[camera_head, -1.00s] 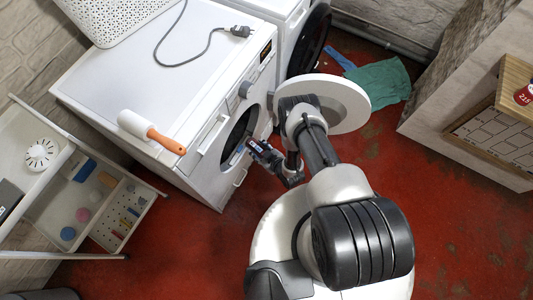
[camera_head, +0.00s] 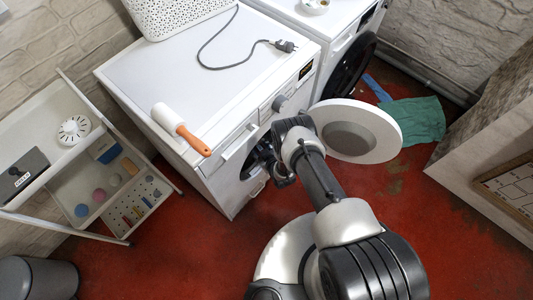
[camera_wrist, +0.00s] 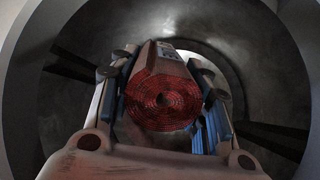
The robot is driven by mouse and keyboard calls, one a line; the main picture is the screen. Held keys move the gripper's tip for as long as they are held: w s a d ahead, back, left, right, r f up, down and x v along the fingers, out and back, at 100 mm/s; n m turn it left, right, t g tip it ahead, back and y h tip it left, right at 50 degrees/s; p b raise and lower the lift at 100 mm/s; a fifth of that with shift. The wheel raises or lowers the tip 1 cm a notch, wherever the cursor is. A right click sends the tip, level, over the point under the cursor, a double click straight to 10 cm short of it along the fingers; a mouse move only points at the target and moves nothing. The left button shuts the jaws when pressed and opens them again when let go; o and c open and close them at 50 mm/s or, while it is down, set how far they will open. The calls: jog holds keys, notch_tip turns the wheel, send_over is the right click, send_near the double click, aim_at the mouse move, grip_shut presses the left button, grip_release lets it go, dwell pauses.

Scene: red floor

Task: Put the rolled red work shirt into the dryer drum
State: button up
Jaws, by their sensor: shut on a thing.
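The rolled red work shirt (camera_wrist: 165,100) shows in the wrist view as a red spiral roll, end-on. My gripper (camera_wrist: 163,85) is shut on it, with a finger on each side. Behind and around it in the wrist view is the grey metal inside of the dryer drum (camera_wrist: 245,50), with dark ribs on both sides. In the head view my arm reaches into the front opening of the white dryer (camera_head: 232,180), whose round door (camera_head: 379,128) stands open to the right. The gripper and the shirt are hidden there by my arm and the machine.
A lint roller with an orange handle (camera_head: 187,136), a grey cable with a plug (camera_head: 284,46) and a white basket (camera_head: 165,15) are on the dryer top. A second machine (camera_head: 318,25) stands beside it. Green cloth (camera_head: 415,119) lies on the floor. A trolley (camera_head: 85,190) stands at left.

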jog(key=w+a, duration=0.6)
jog(key=a, duration=0.2)
jog(key=shift+w+a, duration=0.3)
jog(key=shift+w, duration=0.05)
jog(key=o, duration=1.3)
jog(key=shift+o, duration=0.2)
jog(key=s+d+r, duration=0.1)
jog(key=s+d, duration=0.3)
jog(key=s, duration=0.3)
jog(key=s+d+r, duration=0.2)
jog(key=s+d, duration=0.1)
jog(key=s, duration=0.4)
jog(key=shift+d, duration=0.35)
